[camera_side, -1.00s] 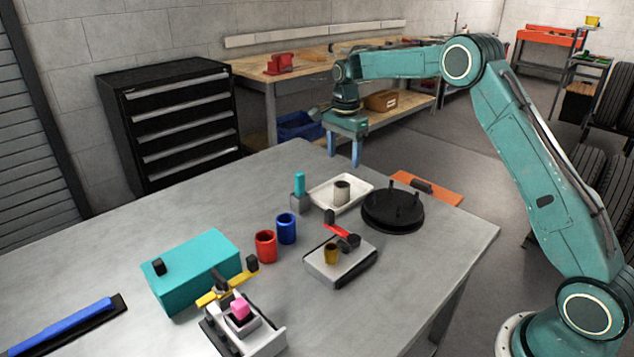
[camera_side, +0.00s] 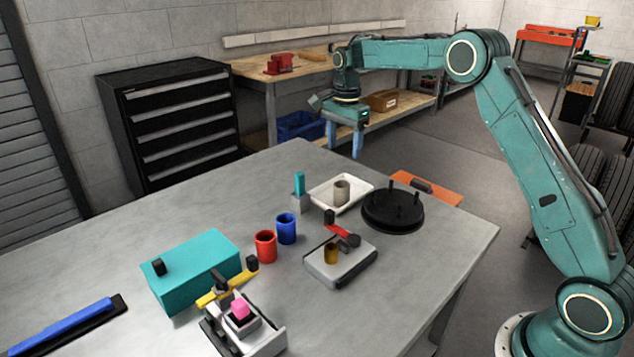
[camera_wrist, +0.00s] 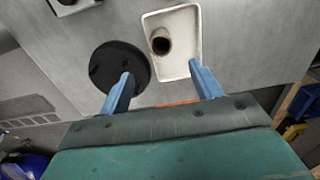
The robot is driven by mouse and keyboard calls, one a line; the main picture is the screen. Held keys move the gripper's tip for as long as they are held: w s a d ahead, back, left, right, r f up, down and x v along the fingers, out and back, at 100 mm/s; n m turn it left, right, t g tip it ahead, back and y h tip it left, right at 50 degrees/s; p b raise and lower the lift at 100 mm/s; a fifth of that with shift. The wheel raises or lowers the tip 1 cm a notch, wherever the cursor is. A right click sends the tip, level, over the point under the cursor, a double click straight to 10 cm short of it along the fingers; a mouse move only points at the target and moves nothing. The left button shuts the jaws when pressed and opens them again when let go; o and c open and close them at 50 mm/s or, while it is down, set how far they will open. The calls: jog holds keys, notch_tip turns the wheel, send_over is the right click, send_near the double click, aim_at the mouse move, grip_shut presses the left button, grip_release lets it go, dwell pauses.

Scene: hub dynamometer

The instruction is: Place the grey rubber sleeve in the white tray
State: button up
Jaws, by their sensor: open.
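The grey rubber sleeve (camera_side: 341,191) stands upright inside the white tray (camera_side: 323,197), towards the tray's right part in the side view. In the wrist view the sleeve (camera_wrist: 160,43) shows its dark open top, and the tray (camera_wrist: 181,69) lies around it. My gripper (camera_side: 343,158) is raised above and behind the tray, apart from the sleeve. Its blue fingers (camera_wrist: 163,92) are spread wide in the wrist view with nothing between them.
A black round plate with pegs (camera_side: 392,212) sits right of the tray. A grey block holding a teal peg (camera_side: 299,189) stands just left. Blue (camera_side: 286,229) and red (camera_side: 265,246) sleeves and a clamp fixture (camera_side: 341,265) stand nearer. The table's far left is clear.

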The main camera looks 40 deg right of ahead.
jog(key=s+a+r+n+t, duration=0.1)
jog(key=s+a+r+n, duration=0.3)
jog(key=s+r, duration=0.4)
jog(key=s+a+r+n+t, duration=0.2)
jog(key=s+a+r+n, duration=0.3)
jog(key=s, duration=0.5)
jog(key=s+a+f+n+t, duration=0.1)
jog(key=s+n, duration=0.3)
jog(key=s, duration=0.6)
jog(key=s+a+f+n+t, duration=0.1)
jog(key=s+n, duration=0.3)
jog(key=s, duration=0.6)
jog(key=shift+s+a+f+n+t, duration=0.3)
jog(key=shift+s+a+f+n, duration=0.1)
jog(key=shift+a+f, duration=0.4)
